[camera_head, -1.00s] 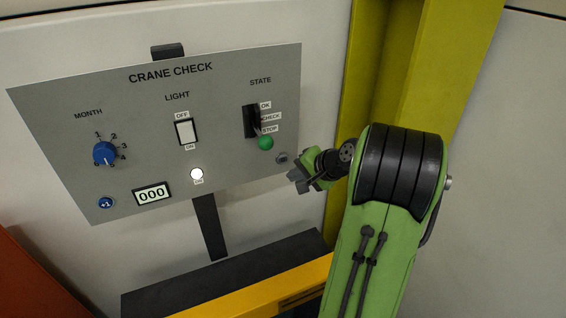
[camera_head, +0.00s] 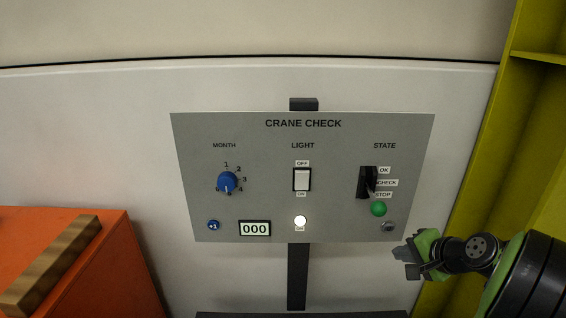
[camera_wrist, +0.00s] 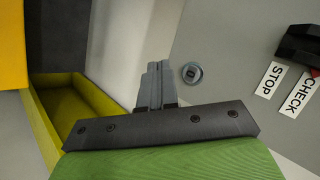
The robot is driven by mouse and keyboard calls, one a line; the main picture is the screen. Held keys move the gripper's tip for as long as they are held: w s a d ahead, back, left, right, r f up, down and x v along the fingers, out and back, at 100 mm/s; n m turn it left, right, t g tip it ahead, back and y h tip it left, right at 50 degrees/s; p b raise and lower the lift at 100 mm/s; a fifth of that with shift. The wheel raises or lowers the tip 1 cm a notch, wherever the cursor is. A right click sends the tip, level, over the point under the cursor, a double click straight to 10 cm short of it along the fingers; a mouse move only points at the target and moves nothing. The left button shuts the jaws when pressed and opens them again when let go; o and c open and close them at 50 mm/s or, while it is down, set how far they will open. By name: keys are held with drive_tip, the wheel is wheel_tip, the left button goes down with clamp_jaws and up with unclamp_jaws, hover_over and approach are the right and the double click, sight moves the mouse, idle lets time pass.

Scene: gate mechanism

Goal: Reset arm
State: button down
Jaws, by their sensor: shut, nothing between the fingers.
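My gripper (camera_head: 404,262) is at the right of the head view, just below the lower right corner of the crane check panel (camera_head: 260,140). Its fingers are together and empty, pointing left; they also show shut in the wrist view (camera_wrist: 155,85).
A dark post (camera_head: 298,275) holds the panel. The space before the panel is clear.

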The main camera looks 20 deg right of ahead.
drive_tip(key=s+a+r+n+g, duration=0.1)
drive_tip(key=s+a+r+n, duration=0.15)
drive_tip(key=a, duration=0.55)
drive_tip(key=s+a+r+n+g, duration=0.1)
drive_tip(key=s+a+n, duration=0.1)
drive_tip(key=a+n, duration=0.35)
drive_tip(key=s+a+r+n+g, duration=0.1)
drive_tip(key=s+a+n+g, duration=0.15)
drive_tip(key=a, duration=0.75)
drive_tip(key=s+a+n+h, duration=0.1)
drive_tip(key=s+a+n, duration=0.1)
drive_tip(key=s, duration=0.9)
drive_tip(key=shift+a+f+n, duration=0.2)
drive_tip(key=shift+f+n, duration=0.15)
drive_tip(key=shift+n, duration=0.5)
drive_tip(key=shift+s+d, duration=0.1)
